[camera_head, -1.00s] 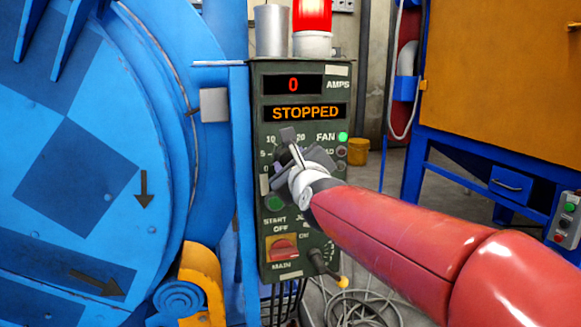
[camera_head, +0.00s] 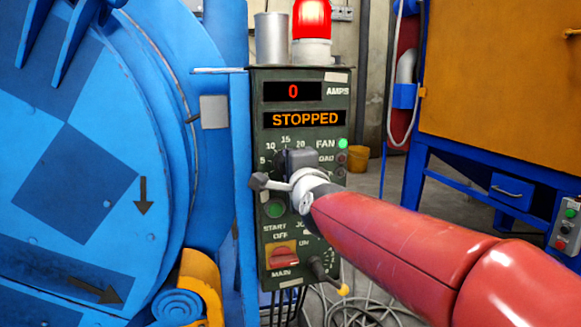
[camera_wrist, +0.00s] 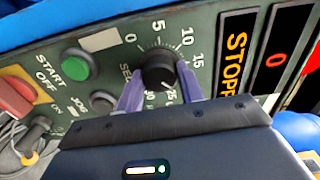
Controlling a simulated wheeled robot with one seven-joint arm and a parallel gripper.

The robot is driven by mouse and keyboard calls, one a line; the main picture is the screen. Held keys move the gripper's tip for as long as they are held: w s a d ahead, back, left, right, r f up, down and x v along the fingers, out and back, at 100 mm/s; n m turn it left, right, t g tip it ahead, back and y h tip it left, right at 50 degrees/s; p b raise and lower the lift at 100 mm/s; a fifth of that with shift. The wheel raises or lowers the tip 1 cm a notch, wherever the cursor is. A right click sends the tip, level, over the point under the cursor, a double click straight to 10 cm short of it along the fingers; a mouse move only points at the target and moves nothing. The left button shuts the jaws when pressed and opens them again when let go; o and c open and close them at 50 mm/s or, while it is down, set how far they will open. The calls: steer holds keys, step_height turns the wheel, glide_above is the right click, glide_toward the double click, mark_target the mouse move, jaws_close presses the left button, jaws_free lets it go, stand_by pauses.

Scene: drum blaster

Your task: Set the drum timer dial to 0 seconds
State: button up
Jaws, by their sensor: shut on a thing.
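The timer dial is a round black knob (camera_wrist: 159,66) on the green control panel (camera_head: 336,240), ringed by a white seconds scale with 0, 5, 10 and 15 readable in the wrist view. My gripper (camera_wrist: 160,76) has its two purple fingers on opposite sides of the knob and is shut on it. A pale mark shows on the knob's lower right, away from the 0, but its exact reading is unclear. In the head view my gripper (camera_head: 297,162) hides the knob and part of its scale.
The green START button (camera_wrist: 76,65) and red main switch (camera_wrist: 16,98) sit near the dial. The orange display (camera_head: 305,119) reads STOPPED and the amps display (camera_head: 292,91) reads 0. The blue drum (camera_head: 90,180) stands close on the left.

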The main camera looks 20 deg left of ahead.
steer(key=shift+f+n+p, duration=0.2)
steer(key=shift+n+p, duration=3.7)
steer(key=shift+n, duration=12.7)
steer(key=o, duration=1)
steer(key=shift+r, duration=0.1)
